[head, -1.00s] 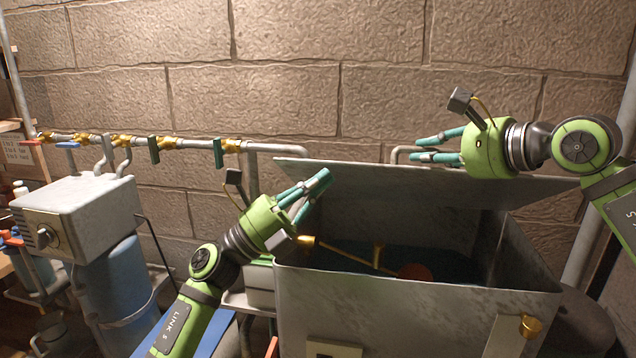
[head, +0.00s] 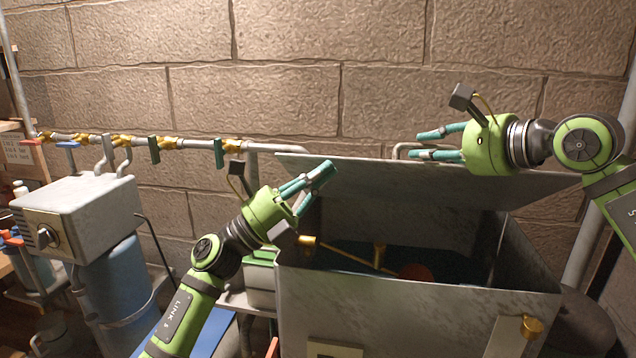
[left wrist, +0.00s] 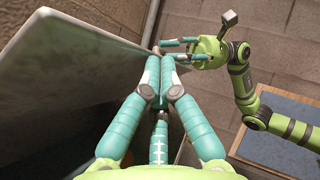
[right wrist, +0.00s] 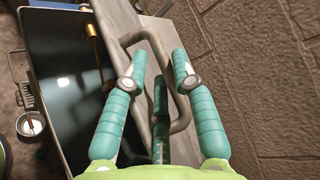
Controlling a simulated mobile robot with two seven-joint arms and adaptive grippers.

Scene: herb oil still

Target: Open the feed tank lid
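The feed tank (head: 420,310) is an open grey metal box at the right of the head view. Its flat grey lid (head: 440,182) is raised and tilted up along the far side. The inside shows dark. My left gripper (head: 322,178) is by the lid's left part, fingertips together and empty; the left wrist view shows the lid (left wrist: 75,75) beside them, contact unclear. My right gripper (head: 425,144) is behind the lid's upper edge. In the right wrist view the bent lid handle (right wrist: 183,112) passes between its spread fingers, which do not look closed on it.
Inside the tank a brass rod with a reddish float (head: 415,271) shows. To the left are a pipe with brass valves (head: 120,140), a grey control box (head: 75,205) and a blue cylinder (head: 118,280). A brick wall (head: 290,90) stands close behind the lid.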

